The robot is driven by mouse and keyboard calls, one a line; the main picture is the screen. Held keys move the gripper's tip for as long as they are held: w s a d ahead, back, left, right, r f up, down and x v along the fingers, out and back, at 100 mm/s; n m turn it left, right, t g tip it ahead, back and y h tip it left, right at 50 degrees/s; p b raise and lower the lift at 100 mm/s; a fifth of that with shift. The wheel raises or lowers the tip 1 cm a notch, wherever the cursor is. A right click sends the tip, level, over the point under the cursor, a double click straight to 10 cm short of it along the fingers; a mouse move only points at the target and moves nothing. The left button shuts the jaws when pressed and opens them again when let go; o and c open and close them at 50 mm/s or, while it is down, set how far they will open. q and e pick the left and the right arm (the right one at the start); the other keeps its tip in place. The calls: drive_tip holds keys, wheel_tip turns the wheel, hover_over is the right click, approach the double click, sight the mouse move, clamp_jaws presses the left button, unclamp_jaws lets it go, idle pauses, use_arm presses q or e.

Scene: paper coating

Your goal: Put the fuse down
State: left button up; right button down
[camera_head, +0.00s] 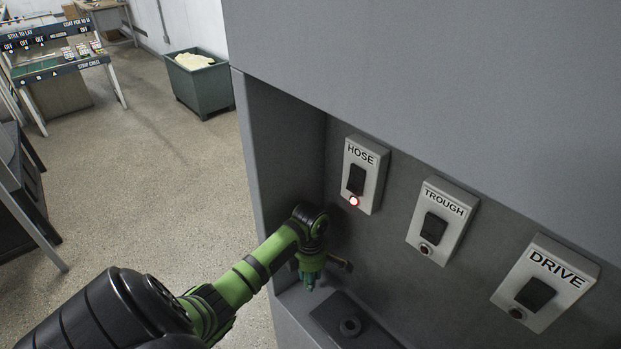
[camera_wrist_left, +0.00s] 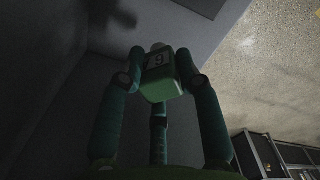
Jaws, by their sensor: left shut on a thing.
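My left gripper (camera_head: 310,278) reaches into the grey recess, below the HOSE box. In the left wrist view, its fingers (camera_wrist_left: 160,78) are shut on the fuse (camera_wrist_left: 162,88), a green block with a pale label bearing a digit, perhaps a 9. In the head view the fuse is mostly hidden by the gripper. I cannot tell whether it touches anything below. My right gripper is not in view.
The HOSE box (camera_head: 364,174) has a lit red lamp. The TROUGH box (camera_head: 442,220) and DRIVE box (camera_head: 545,283) have dark lamps. The recess's left wall (camera_head: 285,165) is close.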

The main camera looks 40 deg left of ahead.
use_arm(q)
drive_tip(key=shift+f, duration=0.85)
drive_tip(key=shift+w+a+f+p, duration=0.1)
drive_tip(key=shift+f+p, duration=0.1)
drive_tip(key=shift+p, duration=0.15)
drive_tip(key=shift+w+f, duration=0.15)
drive_tip(key=shift+f, duration=0.2)
drive_tip(key=o, duration=1.1)
drive_tip(key=shift+f, duration=0.1)
drive_tip(key=shift+o, duration=0.2)
wheel_tip(320, 180, up, 12)
drive_tip(key=shift+r+b, duration=0.2)
drive_tip(key=shift+b, duration=0.75)
